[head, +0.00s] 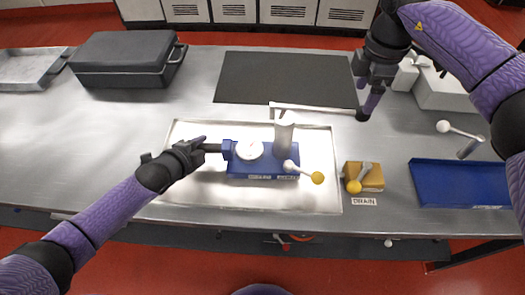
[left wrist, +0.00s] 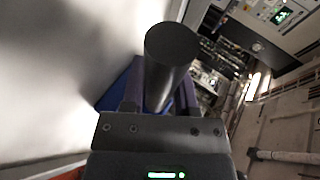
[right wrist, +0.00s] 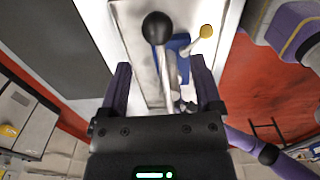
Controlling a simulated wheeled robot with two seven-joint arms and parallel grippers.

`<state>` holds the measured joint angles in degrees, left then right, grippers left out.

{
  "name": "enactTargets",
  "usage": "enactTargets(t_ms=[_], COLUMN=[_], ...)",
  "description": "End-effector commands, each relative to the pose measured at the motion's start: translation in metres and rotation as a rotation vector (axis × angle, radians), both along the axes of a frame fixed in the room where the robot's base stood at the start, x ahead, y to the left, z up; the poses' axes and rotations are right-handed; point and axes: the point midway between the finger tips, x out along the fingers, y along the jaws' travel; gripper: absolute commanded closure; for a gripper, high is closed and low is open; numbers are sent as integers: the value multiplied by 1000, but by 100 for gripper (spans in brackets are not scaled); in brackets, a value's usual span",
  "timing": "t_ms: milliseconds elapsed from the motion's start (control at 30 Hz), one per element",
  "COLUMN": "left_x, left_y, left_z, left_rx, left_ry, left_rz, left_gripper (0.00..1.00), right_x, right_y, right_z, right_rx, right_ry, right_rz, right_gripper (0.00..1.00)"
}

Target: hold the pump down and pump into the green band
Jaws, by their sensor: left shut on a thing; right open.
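The blue pump (head: 262,165) sits in a shallow metal tray (head: 185,195), with a white round gauge (head: 249,150) and an upright grey cylinder (head: 284,135). The gauge's band and needle are too small to read. My left gripper (head: 206,148) is shut on the pump's dark side handle, whose round end (left wrist: 170,48) shows between the fingers in the left wrist view. A long pale pump lever (head: 315,108) reaches right to a black knob (head: 362,115). My right gripper (head: 368,92) is open above the knob; the knob (right wrist: 158,27) shows beyond its fingertips in the right wrist view.
A short lever with a yellow knob (head: 317,178) is on the pump's front. A blue tray (head: 455,187), dark mat (head: 285,78) and black case (head: 125,60) surround it.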

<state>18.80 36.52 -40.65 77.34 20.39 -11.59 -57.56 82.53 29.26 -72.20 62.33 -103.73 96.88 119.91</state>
Motion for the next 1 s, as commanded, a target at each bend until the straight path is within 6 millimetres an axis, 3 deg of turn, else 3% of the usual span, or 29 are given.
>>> enactTargets(t_ms=[33, 267, 300, 467, 767, 867, 1000], left_x=[-4, -4, -4, -3, -3, -14, -45], left_y=[1, 1, 1, 1, 1, 5, 16], left_z=[-8, -8, -7, -5, -2, 3, 22], left_rx=[11, 11, 11, 7, 3, 3, 6], left_ry=[19, 19, 19, 14, 8, 10, 11], left_rz=[0, 0, 0, 0, 0, 1, -1], left_gripper=[100, 100, 54, 21, 21, 21, 21], right_x=[0, 0, 0, 0, 0, 0, 0], right_y=[0, 0, 0, 0, 0, 0, 0], right_z=[3, 5, 5, 5, 6, 6, 6], right_rx=[0, 0, 0, 0, 0, 0, 0], right_ry=[-1, 1, 1, 1, 1, 1, 1], right_rz=[0, 0, 0, 0, 0, 0, 0], right_gripper=[18, 18, 18, 18, 18, 18, 18])
